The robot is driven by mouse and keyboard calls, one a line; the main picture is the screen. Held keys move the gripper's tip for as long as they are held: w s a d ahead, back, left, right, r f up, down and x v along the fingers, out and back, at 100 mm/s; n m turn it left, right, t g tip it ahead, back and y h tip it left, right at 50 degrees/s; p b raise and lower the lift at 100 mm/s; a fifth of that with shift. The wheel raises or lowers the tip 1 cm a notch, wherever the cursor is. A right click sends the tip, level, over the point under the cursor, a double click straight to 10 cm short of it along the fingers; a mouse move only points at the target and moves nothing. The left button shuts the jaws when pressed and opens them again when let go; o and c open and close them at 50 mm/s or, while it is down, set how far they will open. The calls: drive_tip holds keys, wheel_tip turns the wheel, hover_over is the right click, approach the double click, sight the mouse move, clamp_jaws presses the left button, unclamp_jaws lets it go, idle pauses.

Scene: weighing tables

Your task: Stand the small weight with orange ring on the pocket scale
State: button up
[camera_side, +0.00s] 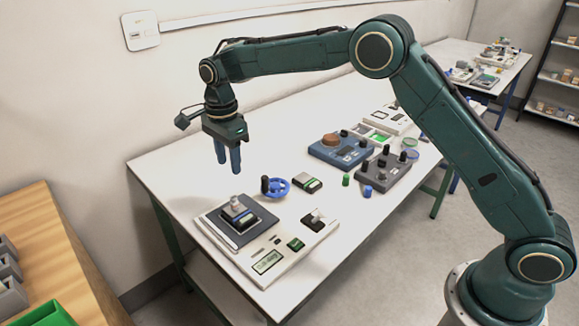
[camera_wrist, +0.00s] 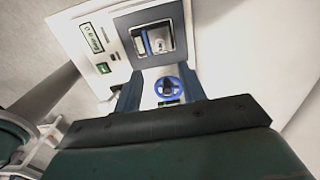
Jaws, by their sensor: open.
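My gripper (camera_side: 229,167) is open and empty, pointing down above the table, behind the large bench scale. In the wrist view its two blue fingers (camera_wrist: 160,84) stand apart, with a blue spoked wheel (camera_wrist: 168,87) seen between them. I cannot make out an orange ring on any weight.
The bench scale (camera_side: 268,263) fills the near table end; a pale piece (camera_side: 315,217) stands on its black pad. The blue wheel (camera_side: 277,187), a dark knob (camera_side: 264,184) and a small black device (camera_side: 307,185) lie behind it. Blue (camera_side: 330,151) and grey (camera_side: 376,177) consoles stand farther right.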

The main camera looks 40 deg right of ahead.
drive_tip(key=s+d+r+n+t, duration=0.1)
drive_tip(key=s+d+r+n, duration=0.3)
drive_tip(key=s+r, duration=0.45)
drive_tip(key=s+d+r+n+t, duration=0.2)
drive_tip(key=s+d+r+n, duration=0.3)
drive_tip(key=s+r, duration=0.35)
drive_tip(key=s+d+f+n+t, duration=0.1)
drive_tip(key=s+n, duration=0.3)
drive_tip(key=s, duration=0.7)
drive_tip(key=s+d+f+n+t, duration=0.1)
drive_tip(key=s+d+f+n, duration=0.2)
drive_tip(key=s, duration=0.8)
drive_tip(key=shift+s+d+n+t, duration=0.15)
drive_tip(key=shift+d+n+t, duration=0.25)
drive_tip(key=shift+n, duration=0.6)
